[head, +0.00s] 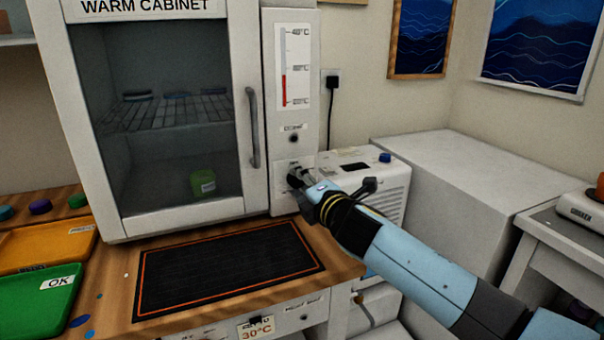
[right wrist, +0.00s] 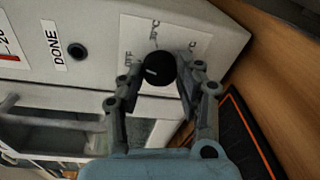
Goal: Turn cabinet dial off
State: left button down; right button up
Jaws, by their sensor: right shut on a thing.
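The warm cabinet's dial (right wrist: 159,67) is a round black knob on a pale label plate on the cabinet's control panel. The right wrist view shows a short white mark on the knob's lower left part, on the same side as a label that seems to read OFF (right wrist: 128,59). Other labels lie above and to the right. My right gripper (right wrist: 160,72) is shut on the dial, one finger on each side. In the head view my right gripper (head: 298,178) reaches the lower control panel and mostly hides the dial. My left gripper is not in view.
The warm cabinet (head: 255,190) has its glass door shut, with a green cup (head: 203,183) inside. A dark mat (head: 225,268) lies clear in front. Green (head: 40,305) and orange trays (head: 45,248) are at left. A white machine (head: 390,190) stands right of the panel.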

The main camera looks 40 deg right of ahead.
jog(key=shift+n+p, duration=0.75)
jog(key=shift+n, duration=0.75)
jog(key=o, duration=1.2)
jog(key=shift+c, duration=0.2)
jog(key=shift+a, duration=0.1)
jog(key=s+a+r, duration=0.1)
jog(key=s+a, duration=0.1)
jog(key=s, duration=0.9)
jog(key=shift+s+a+r, duration=0.15)
jog(key=shift+s, duration=0.2)
